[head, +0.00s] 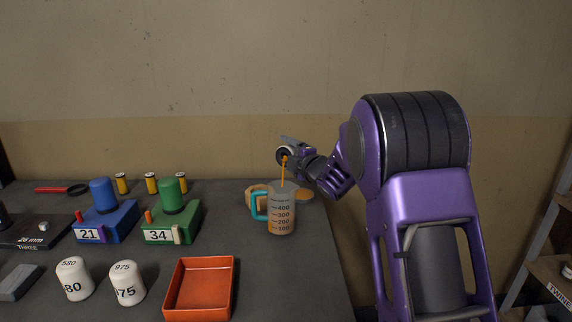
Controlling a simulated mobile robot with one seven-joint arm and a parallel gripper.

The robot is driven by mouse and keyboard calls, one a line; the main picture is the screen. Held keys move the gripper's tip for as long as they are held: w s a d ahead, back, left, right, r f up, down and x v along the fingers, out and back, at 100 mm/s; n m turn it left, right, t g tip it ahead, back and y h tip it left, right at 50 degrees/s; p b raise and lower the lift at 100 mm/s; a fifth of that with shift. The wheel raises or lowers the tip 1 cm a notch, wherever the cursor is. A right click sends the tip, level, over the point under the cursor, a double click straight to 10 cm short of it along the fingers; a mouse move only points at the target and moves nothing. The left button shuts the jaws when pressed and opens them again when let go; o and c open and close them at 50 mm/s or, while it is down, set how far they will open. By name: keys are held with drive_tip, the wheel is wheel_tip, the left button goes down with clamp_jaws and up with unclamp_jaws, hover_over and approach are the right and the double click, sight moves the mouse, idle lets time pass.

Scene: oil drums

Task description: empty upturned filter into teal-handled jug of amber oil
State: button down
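The jug (282,214) stands upright on the dark table near its right edge. It is clear, with printed measuring marks and a teal handle (260,207) on its left side. Amber shows low in it; the exact level is hard to read. My gripper (290,148) is above the jug, reaching in from the right. A thin amber oil stream (284,172) runs from the filter down into the jug's mouth. The fingertips are small and partly hidden.
White filters marked 80 (74,279) and 975 (127,284) stand front left. An orange-red tray (201,289) is empty. Blue (106,222) and green (172,222) blocks stand behind. A tan object (257,191) and orange disc (305,195) are behind the jug.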

drive_tip(key=n+b, duration=0.1)
drive_tip(key=b, duration=0.1)
drive_tip(key=n+t+b, duration=0.1)
drive_tip(key=shift+s+a+r+n+y+b, duration=0.1)
drive_tip(key=shift+r+n+y+b, duration=0.1)
drive_tip(key=shift+n+y+b, duration=0.15)
drive_tip(key=shift+s+a+r+n, duration=0.1)
drive_tip(key=shift+r+n, duration=0.25)
drive_tip(key=shift+r, duration=0.1)
drive_tip(key=shift+s+a+r+n+t+y, duration=0.15)
drive_tip(key=shift+n+t+y, duration=0.1)
drive_tip(key=shift+n, duration=0.35)
drive_tip(key=shift+s+r+n+t+y, duration=0.15)
drive_tip(key=shift+n+t+y, duration=0.1)
drive_tip(key=shift+n, duration=0.35)
drive_tip(key=shift+s+a+r+n+t+y, duration=0.1)
drive_tip(key=shift+r+n+y, duration=0.15)
drive_tip(key=shift+n, duration=0.5)
drive_tip(key=shift+s+a+r+n+t+y, duration=0.15)
drive_tip(key=shift+n+y, duration=0.25)
drive_tip(key=shift+n, duration=0.4)
drive_tip(key=shift+s+a+r+n+t+y, duration=0.1)
drive_tip(key=shift+r+n+y, duration=0.15)
drive_tip(key=shift+n, duration=0.5)
idle(0.7)
